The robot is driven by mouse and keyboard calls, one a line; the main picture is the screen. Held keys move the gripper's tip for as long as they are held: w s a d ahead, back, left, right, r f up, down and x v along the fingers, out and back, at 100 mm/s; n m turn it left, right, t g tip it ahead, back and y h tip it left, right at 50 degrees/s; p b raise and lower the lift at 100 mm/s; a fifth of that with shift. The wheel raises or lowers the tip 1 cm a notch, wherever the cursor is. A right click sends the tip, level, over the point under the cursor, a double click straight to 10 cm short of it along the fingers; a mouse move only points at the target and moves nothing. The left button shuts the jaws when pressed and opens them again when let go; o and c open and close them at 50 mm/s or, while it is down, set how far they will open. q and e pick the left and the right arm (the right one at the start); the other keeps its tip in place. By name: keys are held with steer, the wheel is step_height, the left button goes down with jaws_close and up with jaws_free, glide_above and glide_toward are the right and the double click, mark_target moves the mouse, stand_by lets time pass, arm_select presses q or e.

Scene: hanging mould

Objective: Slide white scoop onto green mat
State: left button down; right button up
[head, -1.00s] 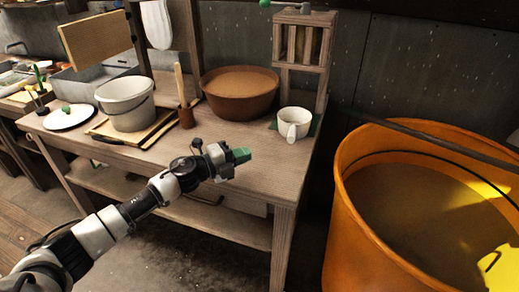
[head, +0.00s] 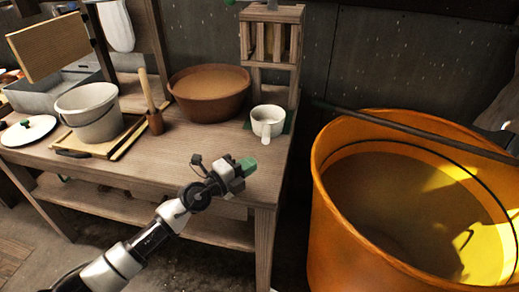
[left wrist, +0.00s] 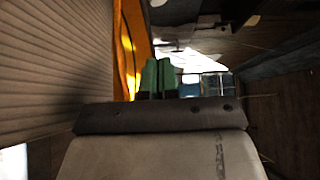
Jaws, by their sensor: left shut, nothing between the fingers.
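The white scoop (head: 268,120) stands at the right end of the wooden table, its handle pointing toward the front. It sits on the green mat (head: 290,122), which shows at its right and left sides; how much of the scoop's base is on the mat is hidden. My left gripper (head: 246,166), with green fingertips, is shut and empty over the table's front edge, in front of the scoop and apart from it. Its green fingers (left wrist: 158,76) are together in the left wrist view, where the scoop is not seen. My right gripper is not in view.
A brown bowl (head: 209,94) stands left of the scoop, with a wooden rack (head: 272,45) behind. A wooden pestle, a grey bucket (head: 88,112) and a white lid (head: 28,131) are farther left. A large orange tub (head: 335,215) stands right of the table. The front tabletop is clear.

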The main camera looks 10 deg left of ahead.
arm_select(q)
steer(key=x, duration=0.4)
steer(key=shift+b, duration=0.3)
steer(key=shift+w+a+f+b, duration=0.15)
steer(key=shift+w+b, duration=0.4)
steer(key=shift+b, duration=0.05)
steer(key=shift+w+a+f+b, duration=0.1)
steer(key=shift+w+a+b, duration=0.05)
steer(key=shift+w+b, duration=0.45)
steer(key=shift+w+a+r, duration=0.1)
steer(key=shift+w+a, duration=0.1)
steer(key=shift+w, duration=0.4)
steer(key=shift+r, duration=0.1)
steer(key=shift+w, duration=0.1)
